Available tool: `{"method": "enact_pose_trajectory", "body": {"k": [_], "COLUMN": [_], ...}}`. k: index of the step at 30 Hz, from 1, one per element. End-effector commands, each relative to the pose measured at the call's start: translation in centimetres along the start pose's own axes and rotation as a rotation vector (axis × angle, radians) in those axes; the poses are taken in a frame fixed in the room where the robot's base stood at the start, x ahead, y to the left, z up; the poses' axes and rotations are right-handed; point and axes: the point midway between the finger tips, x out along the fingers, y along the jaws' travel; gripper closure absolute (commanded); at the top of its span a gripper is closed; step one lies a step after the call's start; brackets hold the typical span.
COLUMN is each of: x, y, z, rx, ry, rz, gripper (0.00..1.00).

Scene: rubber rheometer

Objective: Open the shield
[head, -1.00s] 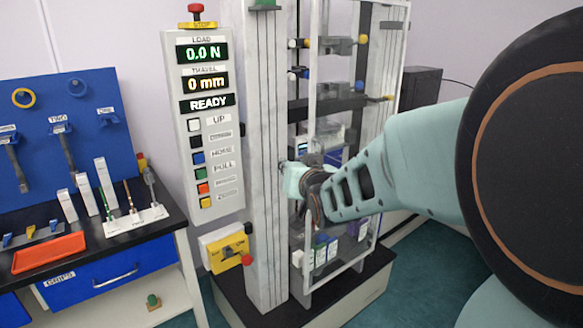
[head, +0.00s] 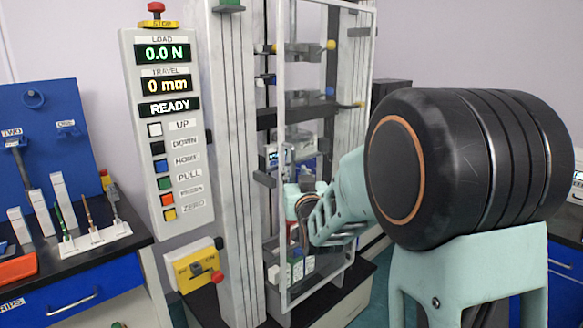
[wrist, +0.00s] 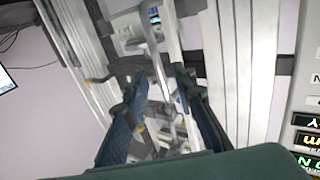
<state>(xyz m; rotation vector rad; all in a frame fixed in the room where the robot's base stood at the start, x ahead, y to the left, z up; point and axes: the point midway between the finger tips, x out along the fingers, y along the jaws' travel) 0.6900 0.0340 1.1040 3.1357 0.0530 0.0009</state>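The shield (head: 281,100) is a tall clear panel in a pale grey frame. In the head view it stands upright across the front of the test space, between the machine's columns. My gripper (wrist: 165,98) is open in the wrist view, with one dark finger on each side of the gap. A pale upright bar (wrist: 172,35), which looks like the shield's frame, runs through the gap. I cannot tell whether a finger touches it.
A control panel (head: 166,130) with a lit display reading READY stands left of the machine, above a yellow switch box (head: 190,266). A workbench (head: 130,240) with tools is at the left. Black clamps and crossbars (head: 300,112) are behind the shield.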

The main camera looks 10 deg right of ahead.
Motion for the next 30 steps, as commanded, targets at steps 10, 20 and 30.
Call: {"method": "enact_pose_trajectory", "body": {"k": [10, 20, 30], "x": [4.5, 5.0, 5.0], "y": [0.0, 0.0, 0.0], "z": [0.0, 0.0, 0.0], "rx": [0.0, 0.0, 0.0], "ry": [-0.001, -0.001, -0.001], "rz": [0.0, 0.0, 0.0], "gripper": [0.75, 0.75, 1.0]}}
